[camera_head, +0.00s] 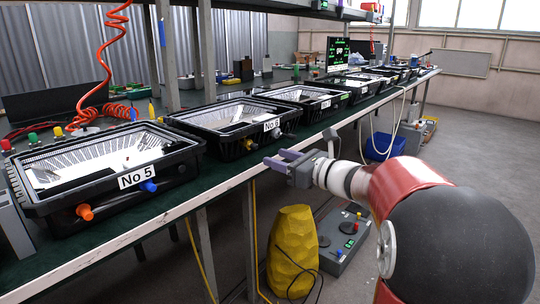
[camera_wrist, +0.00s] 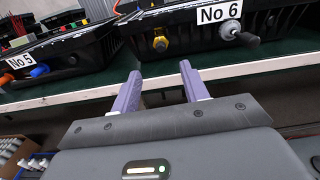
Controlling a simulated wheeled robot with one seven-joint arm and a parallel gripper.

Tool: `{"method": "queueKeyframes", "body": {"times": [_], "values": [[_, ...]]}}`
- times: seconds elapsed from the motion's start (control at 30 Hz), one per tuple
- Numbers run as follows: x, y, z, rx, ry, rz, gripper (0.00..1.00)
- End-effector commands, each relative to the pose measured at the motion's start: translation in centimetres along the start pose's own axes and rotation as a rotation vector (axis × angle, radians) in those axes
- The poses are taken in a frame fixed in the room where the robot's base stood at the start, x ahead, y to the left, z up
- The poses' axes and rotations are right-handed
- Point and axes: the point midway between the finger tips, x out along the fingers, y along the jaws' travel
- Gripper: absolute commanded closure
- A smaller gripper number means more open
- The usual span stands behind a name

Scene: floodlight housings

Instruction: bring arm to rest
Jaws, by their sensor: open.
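My gripper (camera_head: 282,158) is open and empty, held in front of the bench's front edge. In the wrist view its two purple fingers (camera_wrist: 158,84) stand apart with nothing between them. My red arm runs from the lower right to it. The housing marked No 6 (camera_head: 235,116) lies beyond the fingers on the bench; in the wrist view its front shows a yellow fitting and a grey one. The housing marked No 5 (camera_head: 110,170) sits to the left, with an orange and a blue fitting. The gripper touches neither housing.
The green-topped bench (camera_head: 215,185) has a pale front edge and holds several more housings towards the back. A yellow bin (camera_head: 292,250), a grey control box (camera_head: 345,240) and a blue crate (camera_head: 384,147) stand on the floor. An orange coiled hose (camera_head: 103,70) hangs at left. Open floor lies at right.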

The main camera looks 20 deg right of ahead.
Motion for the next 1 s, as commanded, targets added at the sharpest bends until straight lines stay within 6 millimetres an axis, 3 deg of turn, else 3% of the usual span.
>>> {"method": "queueKeyframes", "body": {"times": [0.13,0.27,0.4,0.5,0.6,0.73,0.9,1.0], "values": [[-0.1,4.8,-0.3,-0.175,0.099,0.1,0.55],[-2.0,12.2,-2.3,-0.525,0.269,0.292,0.55],[-6.5,18.9,-5.6,-0.985,0.44,0.548,0.55],[-10.4,21.7,-7.8,-1.321,0.536,0.741,0.55],[-14.5,23.1,-9.7,-1.649,0.61,0.935,0.55],[-18.7,23.2,-11.1,-1.999,0.677,1.156,0.55],[-21.5,22.5,-11.8,-2.258,0.723,1.337,0.55],[-22.1,22.3,-11.9,-2.309,0.733,1.378,0.55]]}}
